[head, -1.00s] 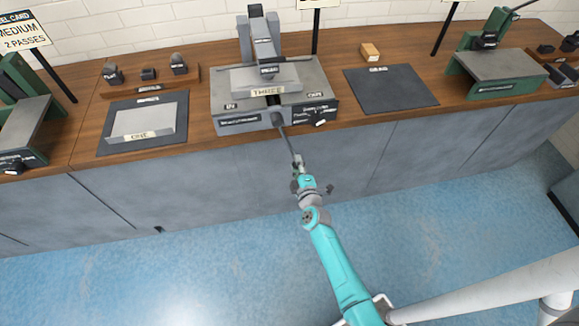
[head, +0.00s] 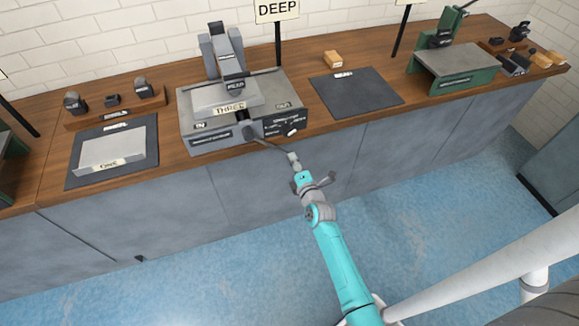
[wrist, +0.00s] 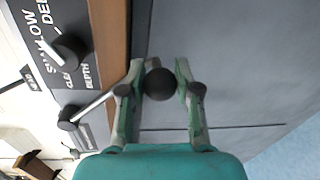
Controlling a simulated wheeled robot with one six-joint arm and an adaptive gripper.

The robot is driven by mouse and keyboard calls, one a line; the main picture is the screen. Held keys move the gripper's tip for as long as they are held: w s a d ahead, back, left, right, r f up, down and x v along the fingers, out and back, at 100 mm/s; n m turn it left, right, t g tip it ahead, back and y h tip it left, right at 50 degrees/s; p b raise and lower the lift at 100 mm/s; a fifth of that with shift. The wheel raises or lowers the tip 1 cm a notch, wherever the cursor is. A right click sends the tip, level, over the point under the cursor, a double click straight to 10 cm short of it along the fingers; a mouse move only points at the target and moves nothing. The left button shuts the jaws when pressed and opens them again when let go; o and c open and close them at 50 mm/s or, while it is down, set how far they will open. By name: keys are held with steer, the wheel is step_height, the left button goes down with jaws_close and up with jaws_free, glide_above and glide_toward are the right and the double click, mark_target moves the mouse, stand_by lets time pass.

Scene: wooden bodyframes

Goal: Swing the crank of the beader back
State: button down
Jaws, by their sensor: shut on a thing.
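The beader (head: 240,108) is a grey machine on the wooden bench, with a plate marked THREE (head: 228,98) on its bed. Its crank (head: 267,143) is a thin rod from a dark pivot on the front face, slanting down and to the right. My gripper (head: 294,160) is at the crank's outer end, in front of the bench. In the wrist view the fingers of my gripper (wrist: 158,85) are shut on the crank's dark round knob (wrist: 160,84). The crank rod (wrist: 98,103) runs from the knob to the pivot (wrist: 68,118).
A depth selector knob (wrist: 68,50) is beside the crank's pivot. A dark mat (head: 355,92) and a wooden block (head: 333,57) lie right of the beader. A green machine (head: 455,65) stands farther right. A plate marked ONE (head: 112,155) lies left. The floor before the cabinets is clear.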

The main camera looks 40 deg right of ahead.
steer(key=shift+s+d+r+n, duration=0.2)
steer(key=shift+d+r+n, duration=0.4)
steer(key=shift+d+r, duration=0.15)
steer(key=shift+r, duration=0.15)
steer(key=c, duration=0.8)
jaws_free()
steer(key=shift+s, duration=0.1)
steer(key=v, duration=1.2)
